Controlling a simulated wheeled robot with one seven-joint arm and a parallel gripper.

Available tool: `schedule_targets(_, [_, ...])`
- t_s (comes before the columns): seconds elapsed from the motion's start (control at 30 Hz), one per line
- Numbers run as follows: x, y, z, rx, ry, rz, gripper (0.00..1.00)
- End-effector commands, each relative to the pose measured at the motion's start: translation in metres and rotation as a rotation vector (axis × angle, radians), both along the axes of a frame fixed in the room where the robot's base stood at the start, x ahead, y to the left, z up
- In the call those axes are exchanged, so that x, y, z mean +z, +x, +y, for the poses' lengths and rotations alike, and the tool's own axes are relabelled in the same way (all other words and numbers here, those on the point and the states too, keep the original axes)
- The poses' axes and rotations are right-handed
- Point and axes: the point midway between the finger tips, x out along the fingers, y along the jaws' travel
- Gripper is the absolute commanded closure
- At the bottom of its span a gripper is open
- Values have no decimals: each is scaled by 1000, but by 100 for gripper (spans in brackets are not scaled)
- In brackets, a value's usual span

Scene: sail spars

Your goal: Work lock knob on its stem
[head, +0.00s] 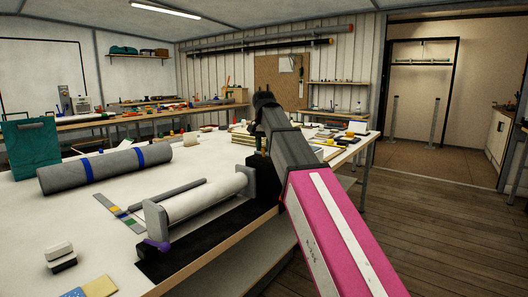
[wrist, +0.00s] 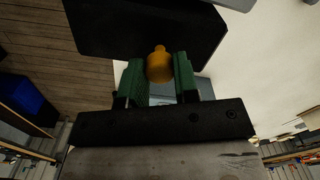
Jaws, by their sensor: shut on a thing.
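The lock knob (wrist: 159,67) is a small amber knob with a narrow nub on top, seen in the wrist view against a dark block (wrist: 130,22). My gripper (wrist: 158,74) has its green finger pads on either side of the knob, shut on it. In the head view my arm reaches down to the far end of a roller device (head: 205,199); my gripper (head: 262,147) is small and partly hidden there by the arm. The knob's stem is hidden, so I cannot tell how the knob sits on it.
The roller device stands on a black base on the white table, with a purple handle (head: 157,246) at its near end. A grey roll (head: 105,168) with blue bands lies to the left. Small blocks (head: 60,257) sit at the front left. Open wooden floor (head: 440,210) lies at right.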

Motion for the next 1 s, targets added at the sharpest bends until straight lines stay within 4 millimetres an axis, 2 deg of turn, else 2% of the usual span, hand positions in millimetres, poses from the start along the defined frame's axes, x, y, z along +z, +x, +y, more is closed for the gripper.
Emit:
schedule_targets(0.6, [-11,-1,0,0,0,0,95])
schedule_targets(0.63, [-11,-1,0,0,0,0,68])
schedule_targets(0.7, [-11,0,0,0,0,0,46])
schedule_targets(0.73, [-11,0,0,0,0,0,42])
schedule_targets(1.0, [-10,0,0,0,0,0,42])
